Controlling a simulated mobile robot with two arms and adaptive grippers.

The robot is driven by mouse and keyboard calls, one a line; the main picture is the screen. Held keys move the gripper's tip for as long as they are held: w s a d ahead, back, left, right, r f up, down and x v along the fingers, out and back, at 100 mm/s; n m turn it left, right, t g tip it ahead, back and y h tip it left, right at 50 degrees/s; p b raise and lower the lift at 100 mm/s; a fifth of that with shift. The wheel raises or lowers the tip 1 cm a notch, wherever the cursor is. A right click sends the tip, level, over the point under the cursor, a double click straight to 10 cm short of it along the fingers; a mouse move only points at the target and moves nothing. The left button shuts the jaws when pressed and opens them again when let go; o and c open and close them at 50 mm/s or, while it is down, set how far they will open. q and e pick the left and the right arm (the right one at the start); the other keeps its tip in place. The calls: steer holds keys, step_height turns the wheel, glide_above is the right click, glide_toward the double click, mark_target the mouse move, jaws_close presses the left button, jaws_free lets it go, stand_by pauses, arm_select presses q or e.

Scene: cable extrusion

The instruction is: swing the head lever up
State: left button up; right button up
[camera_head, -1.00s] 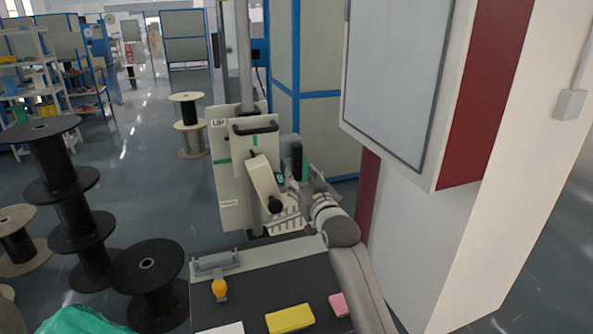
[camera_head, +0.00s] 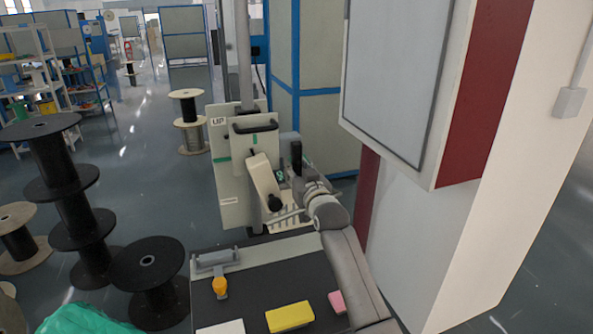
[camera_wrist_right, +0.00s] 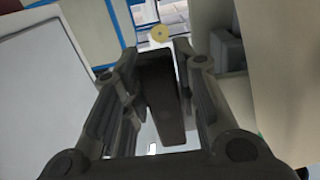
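The machine panel (camera_head: 229,178) carries an "UP" label (camera_head: 217,121) near its top and a smaller, unreadable one lower down. What looks like the head lever (camera_head: 263,178) is a pale arm sloping down to a black knob (camera_head: 274,203). My right gripper (camera_head: 284,207) is beside its lower end, partly hidden by the wrist. In the right wrist view, my right gripper's fingers (camera_wrist_right: 157,62) stand apart on both sides of a dark bar (camera_wrist_right: 161,95). I cannot tell whether they press on it. My left gripper is out of view.
A dark table (camera_head: 260,280) in front holds a yellow block (camera_head: 289,317), a pink block (camera_head: 337,302) and an orange-knobbed part (camera_head: 219,286). A large cabinet (camera_head: 470,180) stands close on the right. Black spools (camera_head: 152,268) stand on the floor at left.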

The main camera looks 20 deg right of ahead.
jaws_close()
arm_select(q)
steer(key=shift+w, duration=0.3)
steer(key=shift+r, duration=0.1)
arm_select(e)
steer(key=shift+d, duration=0.1)
arm_select(q)
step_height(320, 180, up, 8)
steer(key=p, duration=0.8)
arm_select(e)
steer(key=d+r+n, duration=0.5)
steer(key=d+n, duration=0.1)
steer(key=n, duration=1)
steer(key=shift+w+r, duration=0.1)
steer(key=shift+r, duration=0.05)
steer(key=o, duration=0.6)
jaws_free()
steer(key=shift+c, duration=0.2)
